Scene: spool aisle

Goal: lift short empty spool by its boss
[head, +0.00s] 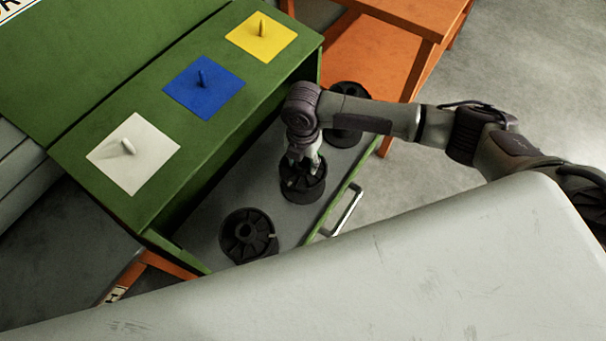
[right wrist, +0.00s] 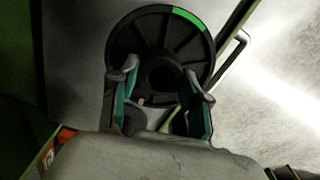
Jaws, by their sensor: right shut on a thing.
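A black spool (head: 303,187) stands in the open grey-floored drawer (head: 283,138), below my right gripper (head: 304,158). My right gripper reaches down to its middle from above and is shut on it. In the right wrist view the same spool (right wrist: 160,32) shows a spoked flange with a green mark on its rim. The gripper's teal-lined fingers (right wrist: 158,98) are at its near side; the exact contact is hard to see. Two other black spools share the drawer, one nearer (head: 247,232) and one farther back (head: 348,118). My left gripper is not in view.
The green cabinet top (head: 215,130) bears white (head: 150,160), blue (head: 190,100) and yellow (head: 278,45) plates, each with a peg. The drawer has a metal handle (head: 346,212) at its front. An orange table (head: 375,60) stands behind.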

